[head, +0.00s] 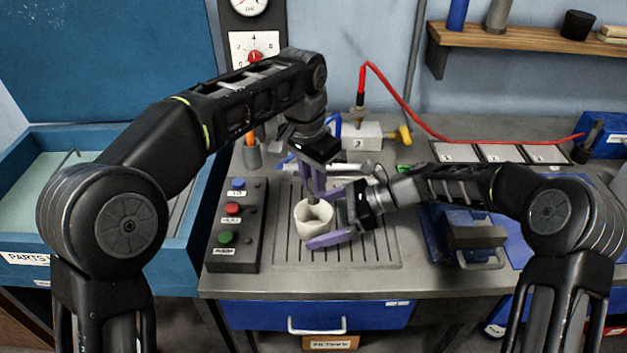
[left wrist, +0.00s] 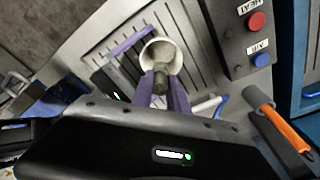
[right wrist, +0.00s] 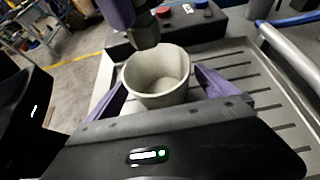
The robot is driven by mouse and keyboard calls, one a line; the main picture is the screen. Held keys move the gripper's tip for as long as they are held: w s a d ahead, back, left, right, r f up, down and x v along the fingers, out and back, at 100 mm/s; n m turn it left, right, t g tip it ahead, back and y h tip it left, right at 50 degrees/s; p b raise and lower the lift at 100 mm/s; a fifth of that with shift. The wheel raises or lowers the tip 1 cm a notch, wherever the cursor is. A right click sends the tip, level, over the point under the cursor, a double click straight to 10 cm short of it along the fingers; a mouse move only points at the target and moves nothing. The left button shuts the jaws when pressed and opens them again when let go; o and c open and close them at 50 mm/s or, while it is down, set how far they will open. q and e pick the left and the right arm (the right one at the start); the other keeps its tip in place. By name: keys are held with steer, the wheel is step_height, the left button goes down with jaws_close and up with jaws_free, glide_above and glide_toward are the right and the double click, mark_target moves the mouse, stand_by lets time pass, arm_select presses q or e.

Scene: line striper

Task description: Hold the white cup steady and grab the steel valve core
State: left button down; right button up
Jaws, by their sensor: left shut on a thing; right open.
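The white cup (head: 313,222) stands upright on the grooved grey plate (head: 375,252). My left gripper (head: 315,190) points down above the cup. It is shut on the steel valve core (left wrist: 161,80), a dark stubby cylinder, which shows over the cup's far rim in the right wrist view (right wrist: 146,34). I cannot tell whether the core's lower end is inside the cup mouth. My right gripper (right wrist: 165,88) is open, low at the plate, with one purple finger on each side of the cup (right wrist: 157,78). Whether the fingers touch the cup is unclear.
A button box (head: 237,225) stands left of the plate. A blue parts bin (head: 60,265) is at far left. A blue vise-like block (head: 465,235) sits on the right. A white block with a red hose (head: 360,138) is behind. The plate's front strip is clear.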

steer(key=v, duration=1.2)
steer(key=shift+f, duration=0.1)
